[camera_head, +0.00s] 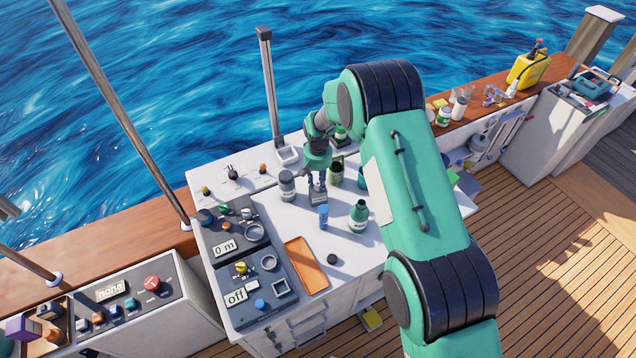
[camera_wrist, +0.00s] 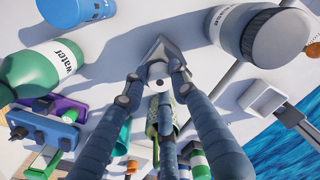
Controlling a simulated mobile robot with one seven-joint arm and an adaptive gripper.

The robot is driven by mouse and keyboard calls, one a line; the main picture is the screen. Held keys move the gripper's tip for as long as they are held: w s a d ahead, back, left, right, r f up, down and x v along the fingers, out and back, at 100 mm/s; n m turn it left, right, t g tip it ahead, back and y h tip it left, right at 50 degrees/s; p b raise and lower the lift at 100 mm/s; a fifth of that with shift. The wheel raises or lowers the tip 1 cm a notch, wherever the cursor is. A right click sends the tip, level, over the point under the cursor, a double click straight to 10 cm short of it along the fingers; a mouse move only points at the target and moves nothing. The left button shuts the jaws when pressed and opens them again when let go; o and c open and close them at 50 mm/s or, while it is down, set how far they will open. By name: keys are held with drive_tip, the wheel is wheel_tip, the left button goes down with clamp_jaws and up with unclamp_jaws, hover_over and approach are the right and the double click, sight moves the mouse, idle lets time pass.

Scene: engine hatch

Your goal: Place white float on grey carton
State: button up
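My gripper (camera_head: 317,182) points down over the white worktop among bottles and jars. In the wrist view, the fingertips (camera_wrist: 157,76) lie on both sides of a small white piece with a dark hole, which looks like the white float (camera_wrist: 158,71); they appear shut on it. A grey, flat-sided thing, likely the grey carton (camera_wrist: 160,49), shows directly behind the float; it also shows under my gripper in the head view (camera_head: 318,196). I cannot tell whether the float touches it. The float cannot be made out in the head view.
A green water bottle (camera_head: 358,216), a blue can (camera_head: 323,216) and a grey-lidded jar (camera_head: 287,185) stand close around my gripper. An orange tray (camera_head: 305,265) and a small black cap (camera_head: 332,259) lie nearer the front. Control panels (camera_head: 235,228) stand left.

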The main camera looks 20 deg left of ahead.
sight(318, 183)
drive_tip(key=o, duration=0.4)
drive_tip(key=shift+o, duration=0.2)
wheel_tip(318, 183, up, 12)
drive_tip(key=b, duration=0.2)
idle(0.4)
drive_tip(key=shift+r, duration=0.15)
idle(0.5)
